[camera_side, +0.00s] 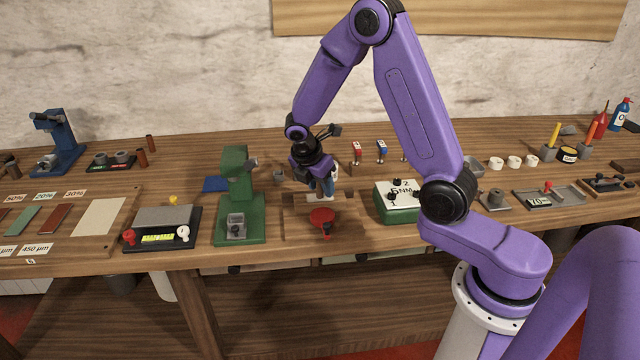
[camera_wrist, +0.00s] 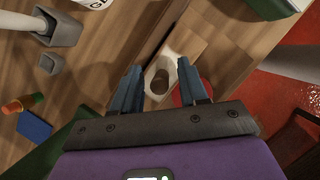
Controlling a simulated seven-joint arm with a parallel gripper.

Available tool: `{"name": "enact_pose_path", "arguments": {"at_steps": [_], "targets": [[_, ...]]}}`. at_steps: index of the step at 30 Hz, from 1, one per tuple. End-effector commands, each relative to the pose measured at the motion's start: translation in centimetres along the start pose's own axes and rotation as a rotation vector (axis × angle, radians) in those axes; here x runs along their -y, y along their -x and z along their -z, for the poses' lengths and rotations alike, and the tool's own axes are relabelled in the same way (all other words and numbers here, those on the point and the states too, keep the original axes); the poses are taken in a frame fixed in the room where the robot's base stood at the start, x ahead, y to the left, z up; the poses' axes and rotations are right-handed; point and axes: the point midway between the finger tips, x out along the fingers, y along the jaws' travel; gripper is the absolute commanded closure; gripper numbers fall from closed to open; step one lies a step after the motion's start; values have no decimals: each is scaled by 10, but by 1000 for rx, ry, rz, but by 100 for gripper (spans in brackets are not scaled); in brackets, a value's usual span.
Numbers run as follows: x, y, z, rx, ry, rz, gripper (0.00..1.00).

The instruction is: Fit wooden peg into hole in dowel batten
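My gripper (camera_side: 327,188) points down over the wooden fixture near the middle of the bench. In the wrist view its two blue fingers (camera_wrist: 160,82) stand apart. A pale batten (camera_side: 318,197) lies under the fingers and shows in the wrist view (camera_wrist: 187,52). A round brown shape (camera_wrist: 160,82) shows between the fingers against the pale wood, with visible gaps to both fingers. I cannot tell whether it is the peg's end or the hole. The fingers hide part of the batten in the side view.
A red round knob (camera_side: 322,216) is just in front of the batten. A green press (camera_side: 238,200) stands close on the left, and a green box (camera_side: 398,214) on the right. Small brown cylinders (camera_side: 141,158) stand at the back left.

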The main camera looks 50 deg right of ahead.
Motion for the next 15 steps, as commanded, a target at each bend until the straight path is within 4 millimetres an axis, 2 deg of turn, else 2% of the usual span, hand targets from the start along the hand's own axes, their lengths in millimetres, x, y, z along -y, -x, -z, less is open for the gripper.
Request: {"name": "enact_pose_path", "arguments": {"at_steps": [8, 15], "targets": [[-1, 8, -2, 1, 0, -4, 57], [-2, 50, -1, 1, -1, -9, 57]]}}
